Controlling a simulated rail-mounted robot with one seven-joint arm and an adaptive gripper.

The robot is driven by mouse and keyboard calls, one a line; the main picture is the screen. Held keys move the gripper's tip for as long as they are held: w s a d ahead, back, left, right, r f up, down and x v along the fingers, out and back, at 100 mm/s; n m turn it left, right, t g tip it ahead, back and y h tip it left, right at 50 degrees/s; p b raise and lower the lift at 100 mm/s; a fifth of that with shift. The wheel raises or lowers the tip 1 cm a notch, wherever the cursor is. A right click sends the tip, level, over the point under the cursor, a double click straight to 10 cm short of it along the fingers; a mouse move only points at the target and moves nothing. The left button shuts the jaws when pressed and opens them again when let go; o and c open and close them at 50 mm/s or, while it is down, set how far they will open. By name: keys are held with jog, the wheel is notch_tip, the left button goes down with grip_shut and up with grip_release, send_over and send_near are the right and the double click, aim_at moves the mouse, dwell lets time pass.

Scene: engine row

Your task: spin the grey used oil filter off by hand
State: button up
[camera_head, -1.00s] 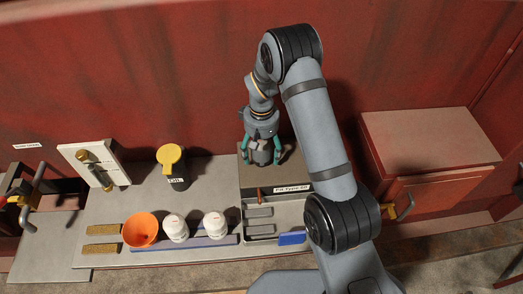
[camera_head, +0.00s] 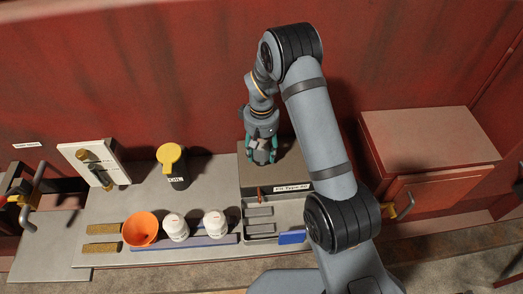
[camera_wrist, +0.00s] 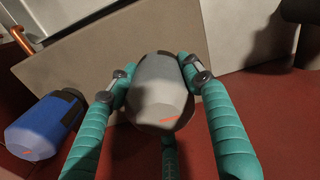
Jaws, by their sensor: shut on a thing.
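The grey used oil filter (camera_wrist: 160,95) fills the middle of the wrist view, with a short orange-red mark on its near end. My gripper (camera_wrist: 159,78) is shut on it, with teal fingers on its left and right sides and another finger below. The filter's far end is hidden, so I cannot tell whether it is still threaded on. In the head view my gripper (camera_head: 261,153) points down over the grey block (camera_head: 291,172) at the back, and its fingers largely hide the filter.
A blue cylinder (camera_wrist: 45,125) lies close left of the fingers in the wrist view. In the head view, a yellow-topped oil jug (camera_head: 173,166), an orange funnel (camera_head: 140,229) and two white containers (camera_head: 175,227) (camera_head: 214,223) stand left. A grey tray (camera_head: 262,228) is in front.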

jog(key=shift+c, duration=1.4)
jog(key=n, duration=0.4)
jog(key=shift+s, duration=0.1)
jog(key=n, duration=0.3)
jog(key=shift+n+p, duration=0.3)
jog(key=shift+p, duration=0.05)
jog(key=n, duration=0.5)
jog(key=shift+r+n+p, duration=0.1)
jog(key=shift+n+p, duration=0.2)
jog(key=shift+p, duration=0.05)
jog(key=n, duration=0.4)
jog(key=o, duration=1.4)
jog(key=shift+o, duration=0.4)
